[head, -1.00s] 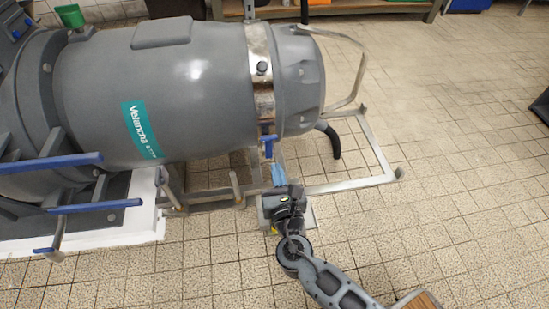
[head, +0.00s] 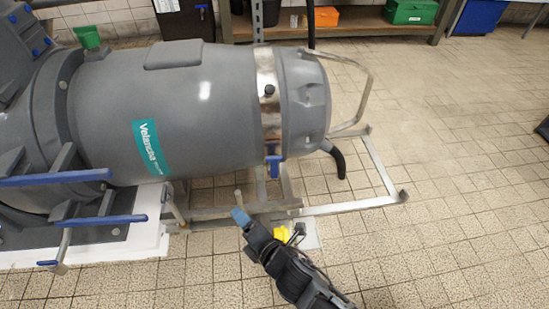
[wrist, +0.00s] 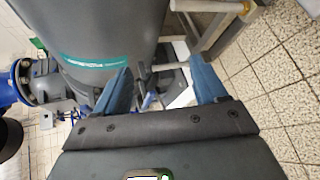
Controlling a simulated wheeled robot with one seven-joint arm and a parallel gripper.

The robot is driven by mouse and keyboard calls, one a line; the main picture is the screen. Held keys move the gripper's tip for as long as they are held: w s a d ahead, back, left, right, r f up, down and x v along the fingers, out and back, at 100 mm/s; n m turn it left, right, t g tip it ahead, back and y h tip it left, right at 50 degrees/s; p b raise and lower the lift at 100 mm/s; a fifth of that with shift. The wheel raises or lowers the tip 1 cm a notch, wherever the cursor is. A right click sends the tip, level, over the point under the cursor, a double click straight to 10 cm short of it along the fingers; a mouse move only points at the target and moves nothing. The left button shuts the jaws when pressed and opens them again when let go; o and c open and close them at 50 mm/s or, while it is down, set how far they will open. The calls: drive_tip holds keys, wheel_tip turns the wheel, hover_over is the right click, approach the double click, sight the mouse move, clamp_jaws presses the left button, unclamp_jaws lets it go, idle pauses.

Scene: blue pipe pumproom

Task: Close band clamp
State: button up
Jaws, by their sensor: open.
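The band clamp (head: 268,120) is a shiny metal band around the grey tank (head: 190,100), near its right end. Its blue lever (head: 273,168) hangs at the lower front of the band, below the tank's side. From here I cannot tell whether the clamp is latched. My gripper (head: 240,216) is below and left of the lever, apart from it, beside the metal frame. In the wrist view my open gripper (wrist: 163,85) shows two blue fingers spread wide with nothing between them. The tank (wrist: 105,30) is also in that view; I cannot make out the clamp there.
A metal tube frame (head: 350,207) stands under and right of the tank. Blue-edged levers (head: 98,220) stick out at the left. A shelf (head: 350,28) with boxes is at the back.

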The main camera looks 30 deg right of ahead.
drive_tip(key=shift+o, duration=1.4)
drive_tip(key=m, duration=0.1)
drive_tip(key=w+r+m+y, duration=0.1)
drive_tip(key=a+m+t, duration=0.1)
drive_tip(key=m, duration=0.1)
drive_tip(key=shift+w+r, duration=0.35)
drive_tip(key=shift+w, duration=0.05)
drive_tip(key=m+t+h, duration=0.3)
drive_tip(key=m+h, duration=0.6)
drive_tip(key=m, duration=1.3)
approach(275, 160)
drive_tip(key=w, duration=0.3)
drive_tip(key=b+x, duration=0.1)
drive_tip(key=x, duration=0.1)
drive_tip(key=b+x, duration=0.1)
drive_tip(key=x, duration=0.1)
drive_tip(key=b+x, duration=0.1)
drive_tip(key=x, duration=0.2)
drive_tip(key=shift+s+d, duration=0.15)
drive_tip(key=shift+d, duration=0.2)
drive_tip(key=shift+w+d, duration=0.2)
drive_tip(key=shift+w, duration=0.3)
drive_tip(key=c, duration=1.4)
